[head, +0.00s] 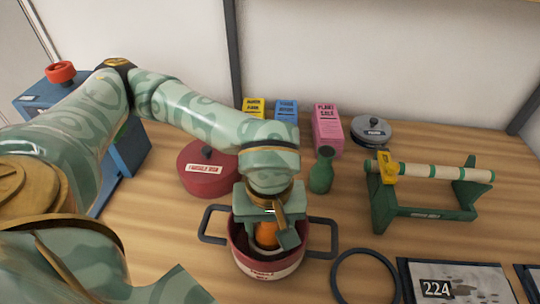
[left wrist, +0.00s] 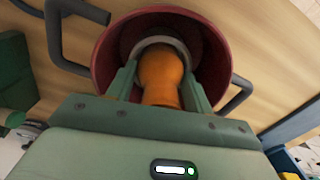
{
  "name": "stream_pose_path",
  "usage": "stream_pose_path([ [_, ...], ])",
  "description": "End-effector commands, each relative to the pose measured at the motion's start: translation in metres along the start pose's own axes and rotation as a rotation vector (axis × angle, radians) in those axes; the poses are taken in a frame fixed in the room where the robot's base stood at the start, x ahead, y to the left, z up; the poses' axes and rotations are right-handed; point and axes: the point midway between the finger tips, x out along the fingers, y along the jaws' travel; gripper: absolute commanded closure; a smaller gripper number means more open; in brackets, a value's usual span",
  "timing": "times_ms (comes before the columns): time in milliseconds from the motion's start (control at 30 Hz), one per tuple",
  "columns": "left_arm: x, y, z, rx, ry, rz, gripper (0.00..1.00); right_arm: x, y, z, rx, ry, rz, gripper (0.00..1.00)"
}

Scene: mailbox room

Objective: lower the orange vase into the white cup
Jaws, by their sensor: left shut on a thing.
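My left gripper (head: 267,232) is shut on the orange vase (head: 265,236) and points down into a red pot (head: 268,270) with two dark handles. In the left wrist view, the gripper's fingers (left wrist: 160,92) clasp the orange vase (left wrist: 160,80) from both sides. The far end of the vase lies within the pale ring of the white cup (left wrist: 132,38), which sits inside the red pot (left wrist: 102,60). The cup's floor is hidden by the vase, so I cannot tell how deep the vase is. My right gripper is not in view.
A green vase (head: 321,172) and a red lid (head: 205,180) stand behind the pot. A green rack (head: 425,211) holding a striped rod is at right. A dark ring (head: 336,275) and a panel marked 224 (head: 440,290) lie front right. Small boxes (head: 327,131) line the wall.

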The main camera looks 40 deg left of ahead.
Motion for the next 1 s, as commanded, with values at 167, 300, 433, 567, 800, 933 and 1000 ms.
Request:
stream_pose_path([
  [167, 0.003, 0.0, 0.0, 0.0, 0.0, 0.0, 0.77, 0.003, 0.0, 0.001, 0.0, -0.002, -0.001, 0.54],
  [300, 0.003, 0.0, 0.0, 0.0, 0.0, 0.001, 0.77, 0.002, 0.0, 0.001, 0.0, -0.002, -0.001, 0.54],
  [433, 0.003, 0.0, 0.0, 0.0, 0.0, 0.001, 0.35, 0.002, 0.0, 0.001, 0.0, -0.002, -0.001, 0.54],
  [567, 0.003, 0.0, 0.0, 0.0, 0.0, 0.0, 0.23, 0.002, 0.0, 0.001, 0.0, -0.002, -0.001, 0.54],
  [800, 0.0, 0.0, 0.0, 0.0, 0.001, 0.001, 0.23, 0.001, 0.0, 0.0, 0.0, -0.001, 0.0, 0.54],
  [933, -0.018, 0.001, -0.001, -0.001, 0.003, 0.004, 0.23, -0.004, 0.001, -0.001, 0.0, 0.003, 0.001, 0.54],
  [1000, -0.034, 0.001, -0.001, -0.001, 0.005, 0.006, 0.23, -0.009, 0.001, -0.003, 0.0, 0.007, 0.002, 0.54],
])
